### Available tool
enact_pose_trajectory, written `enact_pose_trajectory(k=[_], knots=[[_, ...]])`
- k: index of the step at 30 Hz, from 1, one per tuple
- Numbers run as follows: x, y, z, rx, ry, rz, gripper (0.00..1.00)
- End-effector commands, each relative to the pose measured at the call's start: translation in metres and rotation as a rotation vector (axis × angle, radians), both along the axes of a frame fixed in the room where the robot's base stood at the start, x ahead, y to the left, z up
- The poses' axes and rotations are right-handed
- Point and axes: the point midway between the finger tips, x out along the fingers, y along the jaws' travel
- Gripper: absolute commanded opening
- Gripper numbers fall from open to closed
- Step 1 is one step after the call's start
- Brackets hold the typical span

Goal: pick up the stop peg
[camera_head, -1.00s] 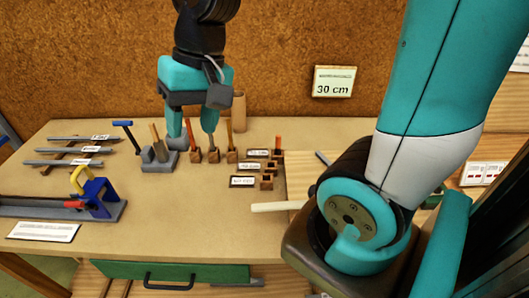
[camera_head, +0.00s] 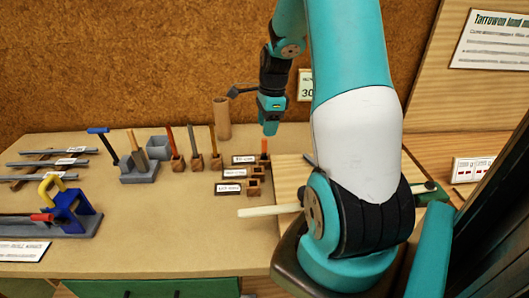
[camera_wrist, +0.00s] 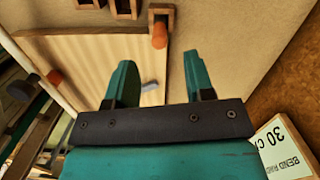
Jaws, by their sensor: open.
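An orange-red peg (camera_head: 264,146), which I take for the stop peg, stands upright in the rearmost of several small wooden sockets at the table's right side. In the wrist view this peg (camera_wrist: 159,36) is seen nearly end-on in its socket, beyond the fingertips. My gripper (camera_head: 270,128) is above the table close to this peg and points down; in the wrist view its jaws (camera_wrist: 160,76) are apart with nothing between them. A pale wooden board (camera_wrist: 90,55) and a small grey rod end (camera_wrist: 149,86) show beyond the jaws.
Several wooden blocks with upright sticks (camera_head: 196,162) stand left of the sockets. A grey holder (camera_head: 139,172) and a tall wooden cylinder (camera_head: 222,118) are nearby. Printed labels (camera_head: 243,159) lie beside the sockets. A blue-and-yellow tool (camera_head: 68,205) is at left.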

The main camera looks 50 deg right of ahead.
Motion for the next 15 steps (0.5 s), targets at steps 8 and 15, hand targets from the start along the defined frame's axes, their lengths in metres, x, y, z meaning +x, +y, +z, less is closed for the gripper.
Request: enact_pose_trajectory(k=[8,15], knots=[[0.002,0.003,-0.03,0.0,0.0,0.001,0.49],[0.004,0.008,-0.06,0.004,0.003,0.003,0.49]])
